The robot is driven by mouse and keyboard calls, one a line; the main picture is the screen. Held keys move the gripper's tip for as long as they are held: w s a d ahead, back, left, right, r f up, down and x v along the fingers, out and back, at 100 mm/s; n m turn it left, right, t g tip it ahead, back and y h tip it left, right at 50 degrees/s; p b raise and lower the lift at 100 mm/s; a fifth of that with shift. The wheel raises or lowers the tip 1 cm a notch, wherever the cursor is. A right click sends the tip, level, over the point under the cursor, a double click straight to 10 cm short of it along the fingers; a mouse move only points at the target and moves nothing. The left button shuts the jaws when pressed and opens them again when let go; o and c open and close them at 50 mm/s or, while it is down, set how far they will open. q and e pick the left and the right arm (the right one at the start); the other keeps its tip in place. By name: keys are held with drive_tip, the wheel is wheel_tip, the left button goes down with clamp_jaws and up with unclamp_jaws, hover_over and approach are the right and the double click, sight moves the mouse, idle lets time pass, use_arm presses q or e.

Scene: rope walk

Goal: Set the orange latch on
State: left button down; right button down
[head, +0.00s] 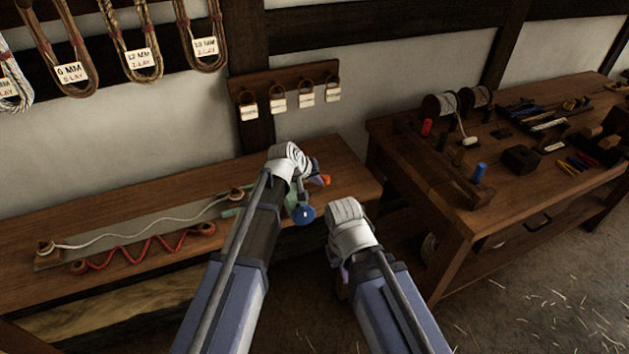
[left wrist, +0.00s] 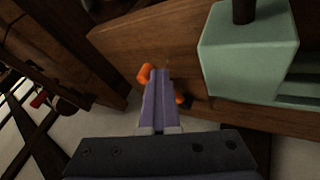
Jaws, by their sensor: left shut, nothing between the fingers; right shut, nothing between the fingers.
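The orange latch (head: 325,180) is on the wooden bench near its right end, beside a pale green fixture (head: 292,201). In the left wrist view the latch (left wrist: 145,73) shows on both sides of my finger tips, its middle hidden behind them. My left gripper (head: 314,167) is shut and empty, its tips right at the latch; I cannot tell whether they touch. The shut purple fingers (left wrist: 161,78) also show in the left wrist view. The green fixture (left wrist: 246,55) there carries a dark post. My right gripper (head: 343,277) is shut and empty, low in front of the bench, mostly hidden by its wrist.
A blue round knob (head: 304,214) sits at the bench's front edge. A white rope (head: 140,232) and a red coiled cord (head: 140,252) lie left on the bench. Tagged padlocks (head: 278,97) hang on the wall. A cluttered workbench (head: 440,190) stands right.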

use_arm(q)
drive_tip(key=shift+s+a, duration=0.2)
drive_tip(key=shift+a, duration=0.5)
drive_tip(key=shift+r, duration=0.15)
drive_tip(key=p+v, duration=0.2)
drive_tip(key=v, duration=0.1)
drive_tip(key=p+v, duration=0.5)
drive_tip(key=v, duration=0.1)
drive_tip(key=shift+s+d, duration=0.2)
drive_tip(key=shift+d, duration=0.25)
drive_tip(key=shift+s+a+r+p, duration=0.15)
drive_tip(key=shift+s+r+p, duration=0.2)
drive_tip(key=shift+p, duration=0.25)
drive_tip(key=shift+f, duration=0.1)
drive_tip(key=shift+w, duration=0.1)
